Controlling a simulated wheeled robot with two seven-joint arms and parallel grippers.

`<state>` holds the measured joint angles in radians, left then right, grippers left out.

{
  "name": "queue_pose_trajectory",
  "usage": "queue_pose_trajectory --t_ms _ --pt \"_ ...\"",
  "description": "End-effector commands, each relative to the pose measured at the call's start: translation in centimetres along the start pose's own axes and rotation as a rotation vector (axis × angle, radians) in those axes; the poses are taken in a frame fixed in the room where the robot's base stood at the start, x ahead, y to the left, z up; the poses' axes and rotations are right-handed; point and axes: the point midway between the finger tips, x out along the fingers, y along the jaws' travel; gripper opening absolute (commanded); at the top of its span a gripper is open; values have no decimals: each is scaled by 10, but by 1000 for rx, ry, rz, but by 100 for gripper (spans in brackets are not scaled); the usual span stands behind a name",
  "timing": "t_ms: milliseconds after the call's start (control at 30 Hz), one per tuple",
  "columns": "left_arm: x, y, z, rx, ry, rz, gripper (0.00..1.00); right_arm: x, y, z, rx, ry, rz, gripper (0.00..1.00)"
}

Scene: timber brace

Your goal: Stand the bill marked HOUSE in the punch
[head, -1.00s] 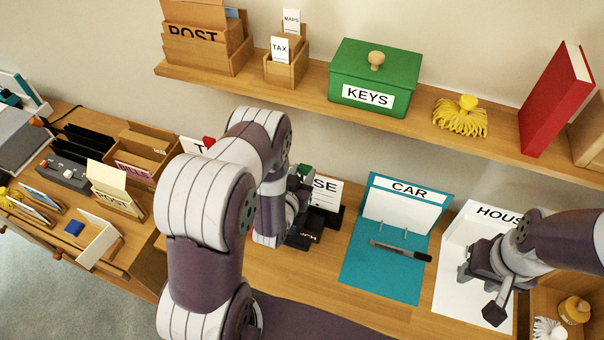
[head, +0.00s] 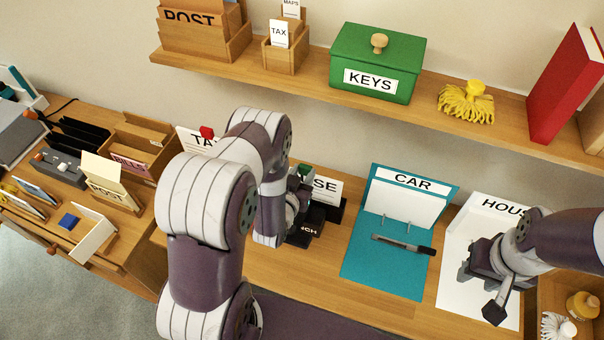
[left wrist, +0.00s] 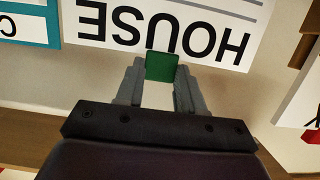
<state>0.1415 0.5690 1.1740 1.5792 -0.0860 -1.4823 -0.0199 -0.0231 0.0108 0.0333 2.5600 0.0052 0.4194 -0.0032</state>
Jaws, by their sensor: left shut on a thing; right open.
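The white bill marked HOUSE (head: 327,187) is upright, only "SE" showing behind my left gripper. My left gripper (head: 299,182) is shut on its green tab, which shows between the fingers in the left wrist view (left wrist: 161,67); the lettering on the bill (left wrist: 110,22) is upside down there. My left arm hides part of both, and I cannot tell whether the bill sits in the slot. My right gripper (head: 480,294) is open and empty over a white HOUSE sheet (head: 455,262).
A teal CAR folder (head: 365,268) with a pen (head: 403,244) lies right of the punch. A bill with a red tab (head: 207,132) stands behind my left arm. A shelf above holds the green KEYS box (head: 375,45). Bare desk (head: 310,275) shows in front of the punch.

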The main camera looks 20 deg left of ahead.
Motion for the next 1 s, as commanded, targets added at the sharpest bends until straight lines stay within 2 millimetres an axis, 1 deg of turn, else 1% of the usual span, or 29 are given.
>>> queue_pose_trajectory --t_ms 33,133,400,433,500,700,733,800,1000 --pt "1 0 4 0 1 0 0 4 0 0 0 0 0 43" --pt "2 0 7 0 1 0 0 7 0 1 0 0 0 43" --pt "2 0 6 0 1 0 0 6 0 1 0 0 0 43" --pt "2 0 6 0 1 0 47 6 0 1 0 0 0 43" --pt "2 0 6 0 1 0 67 6 0 1 0 0 0 43" --pt "2 0 7 0 0 0 67 6 0 1 0 0 0 43" --pt "2 0 7 0 -2 0 74 6 0 1 0 0 0 43" --pt "2 0 7 0 -2 0 93 6 0 1 0 0 0 43" --pt "2 0 7 0 -1 0 93 6 0 1 0 0 0 43"
